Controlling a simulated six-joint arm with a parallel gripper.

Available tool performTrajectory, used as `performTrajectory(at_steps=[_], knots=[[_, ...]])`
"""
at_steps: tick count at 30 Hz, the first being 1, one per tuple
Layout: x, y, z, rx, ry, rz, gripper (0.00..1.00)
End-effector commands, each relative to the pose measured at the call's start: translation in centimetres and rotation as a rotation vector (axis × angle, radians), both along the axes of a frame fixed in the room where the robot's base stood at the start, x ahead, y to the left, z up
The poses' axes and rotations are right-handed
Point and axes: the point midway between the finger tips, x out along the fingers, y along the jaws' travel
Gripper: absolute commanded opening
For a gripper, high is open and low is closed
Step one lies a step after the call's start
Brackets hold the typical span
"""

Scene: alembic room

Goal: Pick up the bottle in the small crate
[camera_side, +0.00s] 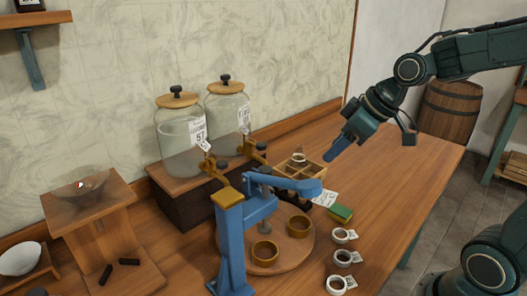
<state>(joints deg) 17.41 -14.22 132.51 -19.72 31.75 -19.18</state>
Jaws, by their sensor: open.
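The small wooden crate (314,172) with compartments stands on the table, right of the glass jars. A small bottle (298,158) with a pale neck shows in its far left part; its lower body is hidden by the crate and it looks upright. My gripper (330,156), with blue fingers, hangs in the air to the right of the bottle, pointing down and left. It is open and holds nothing. The gap between its fingers is hard to see from this side.
A blue press (232,240) with a round wooden base stands in front of the crate. Two large glass jars (182,140) with taps stand behind. A green sponge (341,212) and several small labelled rolls (341,236) lie nearby. The table's right part is clear.

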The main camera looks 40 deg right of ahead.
Motion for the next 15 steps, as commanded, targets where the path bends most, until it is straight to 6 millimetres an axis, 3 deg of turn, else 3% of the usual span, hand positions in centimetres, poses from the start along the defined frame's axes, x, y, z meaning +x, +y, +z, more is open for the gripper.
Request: performTrajectory(at_steps=[6, 15], knots=[[4.5, -2.3, -1.8, 0.035, -0.047, 0.059, 0.5], [9.6, -6.5, -4.6, 0.09, -0.151, 0.112, 0.5]])
